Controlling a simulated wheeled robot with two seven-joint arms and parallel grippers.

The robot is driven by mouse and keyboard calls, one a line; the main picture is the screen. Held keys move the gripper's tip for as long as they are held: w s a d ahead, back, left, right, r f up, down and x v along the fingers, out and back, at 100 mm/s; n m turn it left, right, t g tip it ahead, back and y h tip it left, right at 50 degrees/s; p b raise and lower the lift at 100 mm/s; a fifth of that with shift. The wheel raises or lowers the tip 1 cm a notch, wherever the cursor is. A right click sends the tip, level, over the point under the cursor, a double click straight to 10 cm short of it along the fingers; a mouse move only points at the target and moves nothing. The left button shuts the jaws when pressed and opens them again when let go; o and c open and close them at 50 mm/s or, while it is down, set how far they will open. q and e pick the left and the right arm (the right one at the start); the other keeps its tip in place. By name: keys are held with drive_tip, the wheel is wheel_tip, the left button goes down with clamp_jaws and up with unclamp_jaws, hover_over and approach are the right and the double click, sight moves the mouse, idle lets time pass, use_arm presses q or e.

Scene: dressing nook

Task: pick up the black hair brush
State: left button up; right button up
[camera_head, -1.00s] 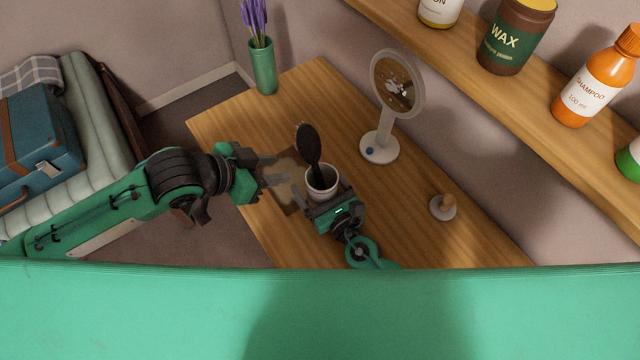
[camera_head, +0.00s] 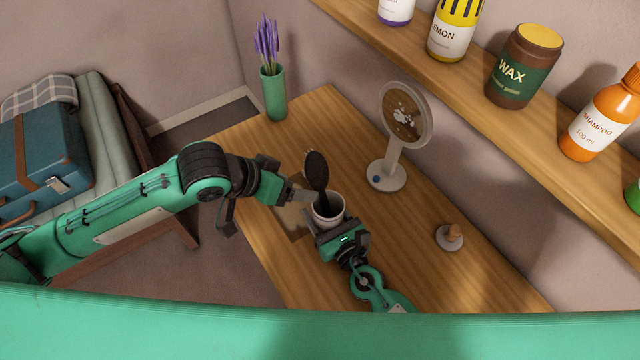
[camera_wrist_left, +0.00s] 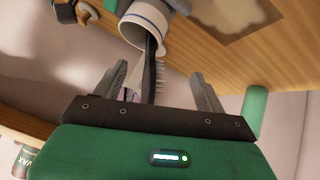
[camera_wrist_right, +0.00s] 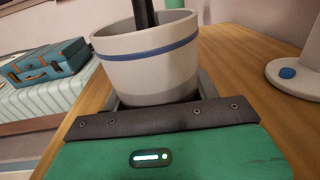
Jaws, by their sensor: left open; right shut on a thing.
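The black hair brush (camera_head: 317,172) stands head up, slightly tilted, in a white cup (camera_head: 329,213) with a blue band. Its handle goes down into the cup, and the lower end is hidden. My right gripper (camera_wrist_right: 158,98) is shut on the cup. My left gripper (camera_head: 297,196) is open just left of the brush in the head view. In the left wrist view the brush (camera_wrist_left: 150,75) shows between the open fingers, with its bristles to the right. I cannot tell whether a finger touches it.
A round mirror on a stand (camera_head: 405,115) is behind and right of the cup. A small stand with a wooden knob (camera_head: 450,237) is at the right. A green vase (camera_head: 274,92) stands at the far corner. A shelf (camera_head: 480,100) with bottles runs above.

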use_arm(q)
drive_tip(key=w+d+r+n+g+y, duration=0.1)
drive_tip(key=n, duration=0.1)
drive_tip(key=w+d+r+n+g+y, duration=0.1)
drive_tip(key=n, duration=0.2)
drive_tip(key=w+d+r+n+g+y, duration=0.1)
drive_tip(key=d+r+n, duration=0.1)
drive_tip(key=shift+w, duration=0.25)
drive_tip(key=r+n+y, duration=0.1)
drive_tip(key=r+n, duration=0.1)
drive_tip(key=r+n+g+y, duration=0.1)
drive_tip(key=r+n+y, duration=0.1)
drive_tip(key=w+d+r+n+y, duration=0.1)
drive_tip(key=r+n, duration=0.1)
drive_tip(key=r, duration=0.1)
drive_tip(key=shift+n+g+y, duration=0.3)
drive_tip(key=shift+n, duration=0.1)
hover_over(315, 170)
drive_tip(key=f, duration=0.3)
drive_tip(key=w+f, duration=0.1)
drive_tip(key=f, duration=0.1)
drive_tip(key=shift+f, duration=0.1)
drive_tip(key=shift+s+f, duration=0.1)
drive_tip(key=shift+f, duration=3.1)
drive_tip(key=c, duration=1.1)
